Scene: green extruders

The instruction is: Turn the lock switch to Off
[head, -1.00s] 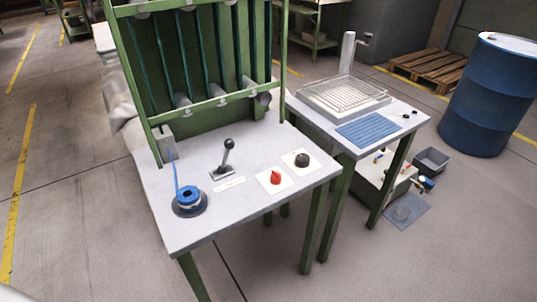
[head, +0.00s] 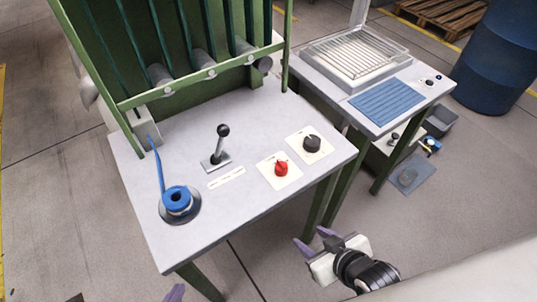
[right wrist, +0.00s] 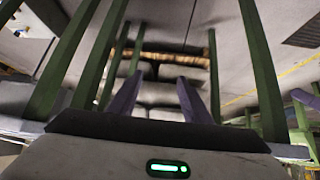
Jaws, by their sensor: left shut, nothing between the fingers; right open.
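The table top holds two rotary switches on white plates: a red knob (head: 281,169) and, behind it to the right, a black knob (head: 311,144). Their labels are too small to read, so I cannot tell which is the lock switch or its setting. My right gripper (head: 316,243) is open and empty, in front of and below the table's right corner, apart from both knobs. Its purple fingers (right wrist: 160,85) are spread in the right wrist view, with green legs beyond. Only a purple tip of my left gripper (head: 175,293) shows at the bottom edge; it is shut.
A black-knobbed lever (head: 220,147) and a blue spool (head: 177,200) stand on the grey table (head: 210,232). A green frame (head: 195,86) rises at its back. A second table with a blue ribbed mat (head: 388,101) is at the right. The air above the switches is clear.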

